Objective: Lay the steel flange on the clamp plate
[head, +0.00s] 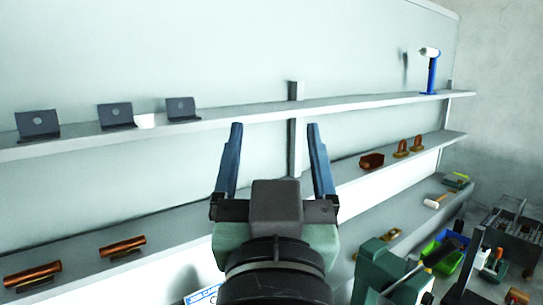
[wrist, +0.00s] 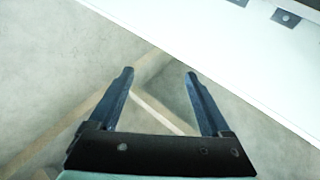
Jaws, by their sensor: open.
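My gripper (head: 275,126) is open and empty in the head view, its two blue fingers pointing up in front of the shelves. In the wrist view my gripper (wrist: 159,74) shows the same wide gap, with only pale floor and tan lines behind it. I cannot make out a steel flange or a clamp plate for certain in either view. Small metal parts on the lower shelves at the right are too small to tell.
Copper rolls (head: 122,246) lie lower left. A green bin (head: 447,250) and cluttered cart (head: 505,235) stand lower right.

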